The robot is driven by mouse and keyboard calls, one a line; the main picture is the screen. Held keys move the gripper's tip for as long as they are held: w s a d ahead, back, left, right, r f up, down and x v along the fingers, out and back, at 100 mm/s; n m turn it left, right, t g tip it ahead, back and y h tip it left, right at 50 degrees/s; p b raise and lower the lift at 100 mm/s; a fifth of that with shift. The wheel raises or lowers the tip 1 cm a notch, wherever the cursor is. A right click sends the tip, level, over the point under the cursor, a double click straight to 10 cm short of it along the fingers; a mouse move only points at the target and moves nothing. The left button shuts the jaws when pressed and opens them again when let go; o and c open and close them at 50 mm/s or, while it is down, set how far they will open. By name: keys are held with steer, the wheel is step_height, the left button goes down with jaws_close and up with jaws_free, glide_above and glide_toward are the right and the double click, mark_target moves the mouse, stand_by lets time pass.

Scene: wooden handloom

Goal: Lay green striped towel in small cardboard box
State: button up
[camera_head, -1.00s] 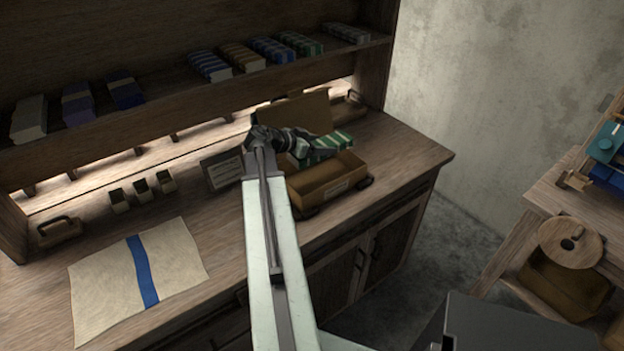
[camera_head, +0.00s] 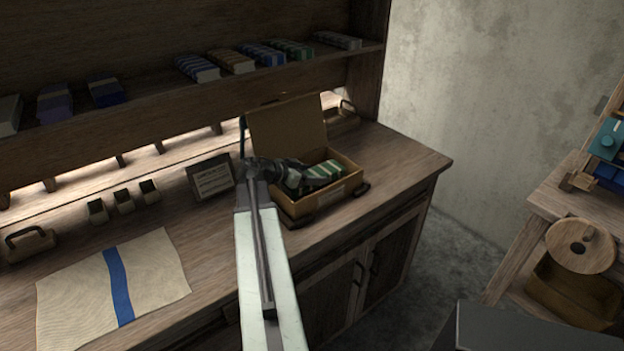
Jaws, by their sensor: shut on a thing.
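A green and white striped towel (camera_head: 324,170) is folded and lies low within the opening of the small cardboard box (camera_head: 334,193). The box stands on the wooden bench with its lid (camera_head: 288,128) raised at the back. My gripper (camera_head: 298,177) reaches into the box from the left and is shut on the towel's left part. The gripper hides that end of the towel and the left of the box's inside. Whether the towel touches the box floor cannot be told.
A small sign (camera_head: 211,177) stands left of the box. A cream cloth with a blue stripe (camera_head: 150,278) lies at the bench's left. Folded towels (camera_head: 261,55) line the shelf above. The bench (camera_head: 408,165) is clear right of the box.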

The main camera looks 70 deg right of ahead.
steer(key=shift+f+b, duration=0.65)
steer(key=o, duration=1.5)
steer(key=shift+c, duration=0.2)
steer(key=shift+r, duration=0.2)
steer(key=shift+w+a+r+p, duration=0.15)
steer(key=shift+a+r+p, duration=0.05)
steer(key=shift+r+p, duration=0.35)
steer(key=shift+w+a+r+p, duration=0.2)
steer(key=shift+r+p, duration=0.2)
steer(key=shift+p, duration=0.2)
steer(key=p+v, duration=0.4)
steer(key=v, duration=0.5)
steer(key=shift+w+a+r, duration=0.1)
steer(key=shift+w+a, duration=0.05)
steer(key=shift+a, duration=0.2)
steer(key=shift+w+a, duration=0.25)
steer(key=shift+a, duration=0.2)
